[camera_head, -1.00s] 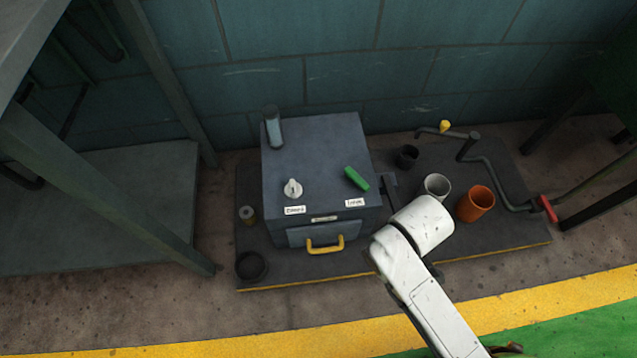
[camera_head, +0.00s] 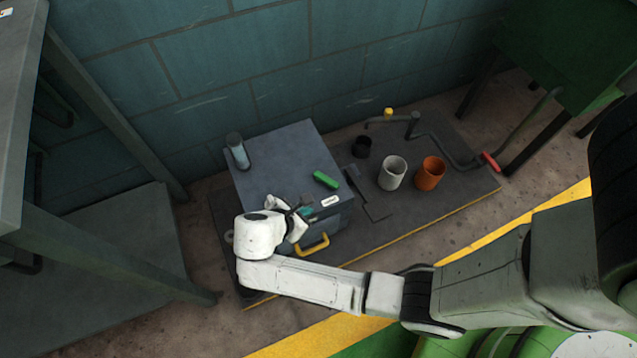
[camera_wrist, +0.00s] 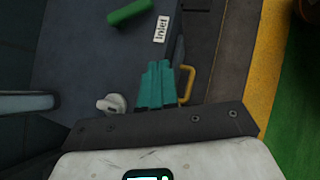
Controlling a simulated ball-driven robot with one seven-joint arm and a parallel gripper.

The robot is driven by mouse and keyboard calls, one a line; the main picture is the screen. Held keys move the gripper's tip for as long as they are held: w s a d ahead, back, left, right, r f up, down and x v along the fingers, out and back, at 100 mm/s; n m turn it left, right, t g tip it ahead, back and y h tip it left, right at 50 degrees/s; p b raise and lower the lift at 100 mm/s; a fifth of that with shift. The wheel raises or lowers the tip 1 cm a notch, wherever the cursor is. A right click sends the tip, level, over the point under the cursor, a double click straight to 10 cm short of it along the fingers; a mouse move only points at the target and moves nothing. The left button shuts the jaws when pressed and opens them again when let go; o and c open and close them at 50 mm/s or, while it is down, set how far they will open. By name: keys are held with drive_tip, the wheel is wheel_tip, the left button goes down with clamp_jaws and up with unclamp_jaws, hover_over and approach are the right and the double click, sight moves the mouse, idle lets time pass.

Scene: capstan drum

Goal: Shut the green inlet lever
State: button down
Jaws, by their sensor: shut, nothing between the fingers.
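The green inlet lever (camera_head: 325,179) lies on top of the grey-blue box (camera_head: 275,158), beside a white label (camera_head: 330,200). In the wrist view the lever (camera_wrist: 129,12) is at the top, next to the label reading "Inlet" (camera_wrist: 161,29). My gripper (camera_head: 306,211) is over the front part of the box top, to the lower left of the lever and apart from it. In the wrist view its teal fingers (camera_wrist: 156,84) are together and empty. A white knob (camera_wrist: 112,104) shows left of the fingers; my arm covers part of the box front.
A yellow handle (camera_head: 312,246) sticks out from the box front. A grey cylinder (camera_head: 237,150) stands at the box's back left. White (camera_head: 392,173) and orange (camera_head: 431,173) cups stand to the right, near a pipe with a red handle (camera_head: 491,161). A grey frame stands left.

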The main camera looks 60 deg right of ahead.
sight(328, 186)
drive_tip(key=d+f+b, duration=0.1)
drive_tip(key=d+f, duration=0.1)
drive_tip(key=d+f+n+b, duration=0.1)
drive_tip(key=d+f+b, duration=0.1)
drive_tip(key=w+d+f+n+h+b, duration=0.1)
drive_tip(key=d+f, duration=0.1)
drive_tip(key=d, duration=0.1)
drive_tip(key=shift+w+f, duration=0.1)
drive_tip(key=shift+f, duration=0.1)
drive_tip(key=shift+d+r+b, duration=0.2)
drive_tip(key=shift+d+b, duration=0.35)
drive_tip(key=shift+d, duration=0.7)
drive_tip(key=shift+d+r, duration=0.15)
drive_tip(key=shift+d, duration=0.5)
